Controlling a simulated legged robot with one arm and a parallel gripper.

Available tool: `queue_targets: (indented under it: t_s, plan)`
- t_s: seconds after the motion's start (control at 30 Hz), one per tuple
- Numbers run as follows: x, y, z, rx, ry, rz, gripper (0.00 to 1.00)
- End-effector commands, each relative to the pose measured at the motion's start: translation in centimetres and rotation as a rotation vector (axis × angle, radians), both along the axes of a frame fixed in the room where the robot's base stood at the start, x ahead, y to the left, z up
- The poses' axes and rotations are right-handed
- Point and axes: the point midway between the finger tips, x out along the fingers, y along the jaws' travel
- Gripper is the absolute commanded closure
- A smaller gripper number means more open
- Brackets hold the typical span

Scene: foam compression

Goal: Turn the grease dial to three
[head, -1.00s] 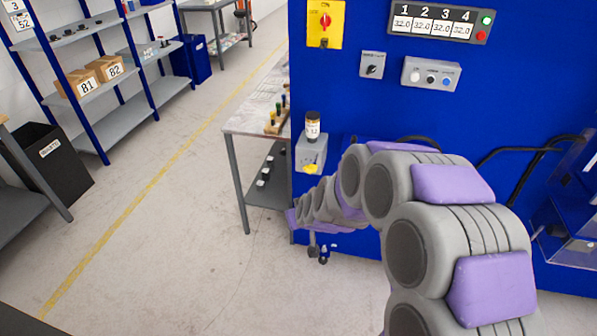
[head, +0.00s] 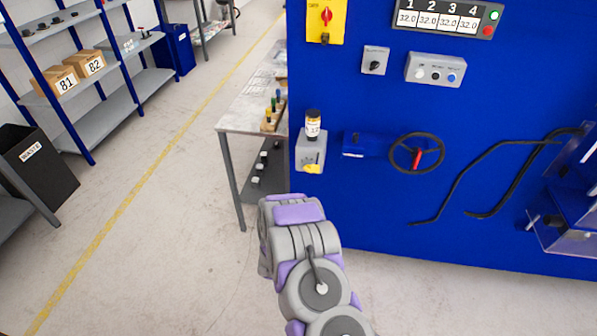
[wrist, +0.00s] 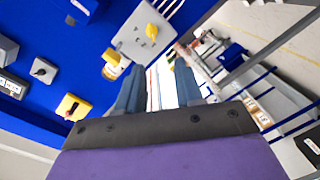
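The grease dial is a yellow knob (head: 312,169) on the front of a grey box (head: 309,148) fixed to the blue panel, with a small labelled bottle (head: 313,124) on top. In the wrist view the yellow knob (wrist: 152,30) sits on the grey box (wrist: 134,42), beyond my fingertips and tilted in the picture; its marks are too small to read. My gripper (wrist: 158,88) is open and empty, its two fingers apart and short of the box. In the head view my arm stands below the box and hides the gripper.
To the right of the dial is a black handwheel (head: 417,153) with a red handle, then black hoses (head: 480,170). A yellow switch plate (head: 325,20) is above.

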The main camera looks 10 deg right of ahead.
Motion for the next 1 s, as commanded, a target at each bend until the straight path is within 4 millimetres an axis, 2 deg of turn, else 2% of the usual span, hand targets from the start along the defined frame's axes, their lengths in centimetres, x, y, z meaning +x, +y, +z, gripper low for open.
queue_targets:
  t_s: [0.2, 0.37, 1.0]
  plan:
    - [-0.7, -1.3, -0.3, -0.103, -0.055, -0.015, 0.64]
    - [0.3, -1.9, -0.3, -0.107, -0.062, -0.019, 0.64]
    - [10.8, -5.0, -0.4, -0.111, -0.063, -0.016, 0.64]
